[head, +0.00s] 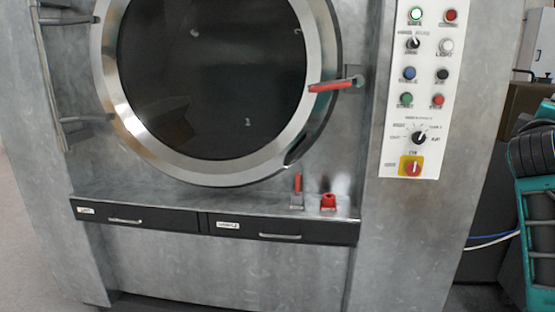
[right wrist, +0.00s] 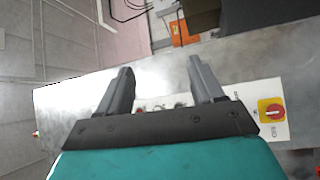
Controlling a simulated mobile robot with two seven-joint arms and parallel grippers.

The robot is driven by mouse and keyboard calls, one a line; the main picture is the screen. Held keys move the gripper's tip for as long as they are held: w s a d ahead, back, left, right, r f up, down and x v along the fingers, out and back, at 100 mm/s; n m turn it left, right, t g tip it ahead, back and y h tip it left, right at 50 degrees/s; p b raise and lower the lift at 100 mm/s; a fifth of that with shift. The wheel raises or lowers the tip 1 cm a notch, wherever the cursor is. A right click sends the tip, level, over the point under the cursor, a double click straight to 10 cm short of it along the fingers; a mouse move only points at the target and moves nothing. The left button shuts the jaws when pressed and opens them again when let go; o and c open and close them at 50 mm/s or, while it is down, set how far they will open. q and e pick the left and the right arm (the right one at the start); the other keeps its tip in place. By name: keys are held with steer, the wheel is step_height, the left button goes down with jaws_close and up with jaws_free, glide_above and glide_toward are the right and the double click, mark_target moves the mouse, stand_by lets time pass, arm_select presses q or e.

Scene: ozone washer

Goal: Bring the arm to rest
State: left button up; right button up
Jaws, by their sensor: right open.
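My right gripper (right wrist: 160,66) is open in the right wrist view. Its two grey fingers stand apart, and I see nothing held between them. Part of my teal right arm shows at the right edge of the head view, beside the washer (head: 455,230) and to the right of its control panel. My left gripper and left arm are in neither view.
The round door (head: 210,80) has a red handle (head: 336,85) and appears closed. The control panel (head: 420,100) has several buttons and knobs; its yellow-backed red switch also shows in the right wrist view (right wrist: 271,111). Two drawers (head: 140,217) (head: 285,230) are shut below a ledge.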

steer(key=s+d+r+h, duration=0.2)
steer(key=s+d+r, duration=0.2)
steer(key=w+a+f+n+t+y, duration=0.2)
steer(key=w+a+f+n+y, duration=0.15)
steer(key=f, duration=0.55)
steer(key=w+a+f+n+t+y, duration=0.25)
steer(key=a+f+y, duration=0.2)
steer(key=f, duration=0.45)
steer(key=s+a+f+g+y, duration=0.1)
steer(key=a+f+y, duration=0.25)
steer(key=f, duration=0.55)
steer(key=s+a+f+y, duration=0.1)
steer(key=a+f+y, duration=0.1)
steer(key=a+f, duration=0.45)
steer(key=s+a+f+m+g+y, duration=0.25)
steer(key=s+a+f, duration=0.35)
steer(key=s+f, duration=0.5)
steer(key=s+a+f+m+g+y, duration=0.15)
steer(key=s+a+f+y, duration=0.25)
steer(key=s+a+f, duration=0.5)
steer(key=a+f+m, duration=0.2)
steer(key=a+m, duration=0.2)
steer(key=a, duration=0.3)
steer(key=shift+s+a+f+m, duration=0.15)
steer(key=shift+a+f+m, duration=0.1)
steer(key=shift+a+m, duration=0.05)
